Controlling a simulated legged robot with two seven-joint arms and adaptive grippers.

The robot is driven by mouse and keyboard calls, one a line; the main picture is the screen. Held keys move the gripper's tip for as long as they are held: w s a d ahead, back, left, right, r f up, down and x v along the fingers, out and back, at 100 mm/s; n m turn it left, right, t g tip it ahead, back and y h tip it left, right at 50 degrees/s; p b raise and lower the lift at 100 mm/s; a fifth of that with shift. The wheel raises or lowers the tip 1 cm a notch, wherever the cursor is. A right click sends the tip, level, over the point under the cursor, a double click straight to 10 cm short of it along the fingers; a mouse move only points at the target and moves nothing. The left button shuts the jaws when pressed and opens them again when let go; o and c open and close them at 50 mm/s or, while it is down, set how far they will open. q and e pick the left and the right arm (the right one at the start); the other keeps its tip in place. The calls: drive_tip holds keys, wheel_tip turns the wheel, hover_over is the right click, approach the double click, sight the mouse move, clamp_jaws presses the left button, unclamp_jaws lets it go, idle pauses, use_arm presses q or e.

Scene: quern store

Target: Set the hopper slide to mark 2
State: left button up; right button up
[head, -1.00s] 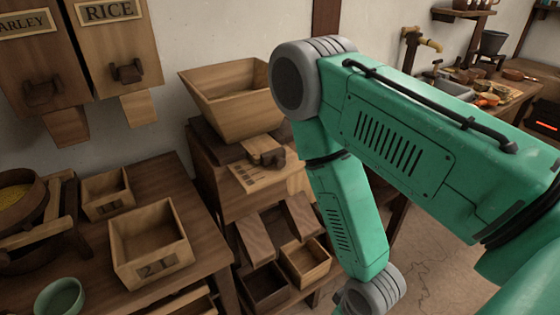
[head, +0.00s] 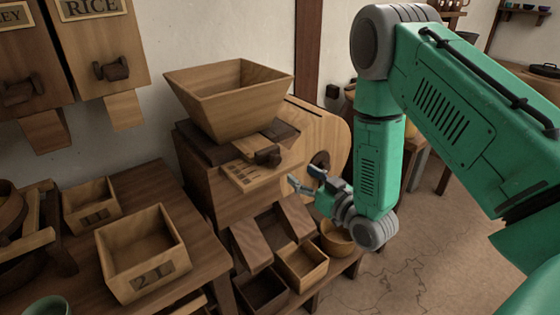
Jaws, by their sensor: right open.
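The wooden hopper (head: 229,103) flares upward on top of a brown mill box (head: 203,180). Below its front lies the hopper slide (head: 252,147), a light wooden strip with a dark knob (head: 267,157) at its end. A pale plate with dark marks (head: 243,178) lies beside the slide; the marks are too small to read. My right gripper (head: 303,181) is open and empty, to the right of and a little below the knob, its fingers pointing left, apart from the knob. My left gripper is out of view.
A round wooden side with a dark hub (head: 320,162) stands behind my right gripper. Two sloping chutes (head: 273,233) and small boxes (head: 301,265) sit below. Grain bins (head: 98,50) hang on the wall.

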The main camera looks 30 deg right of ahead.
sight(277, 161)
drive_tip(key=w+a, duration=0.1)
drive_tip(key=w, duration=0.2)
drive_tip(key=w+a, duration=0.1)
drive_tip(key=w, duration=0.4)
drive_tip(key=shift+w+a+r, duration=0.3)
drive_tip(key=shift+w+a, duration=0.1)
drive_tip(key=shift+w+d+f, duration=0.15)
drive_tip(key=shift+d, duration=0.25)
drive_tip(key=shift+w+d+f, duration=0.1)
drive_tip(key=shift+w+d, duration=0.05)
drive_tip(key=shift+d, duration=0.2)
drive_tip(key=shift+a+r, duration=0.1)
drive_tip(key=shift+a, duration=0.3)
drive_tip(key=c, duration=1)
drive_tip(key=shift+a, duration=0.25)
clamp_jaws()
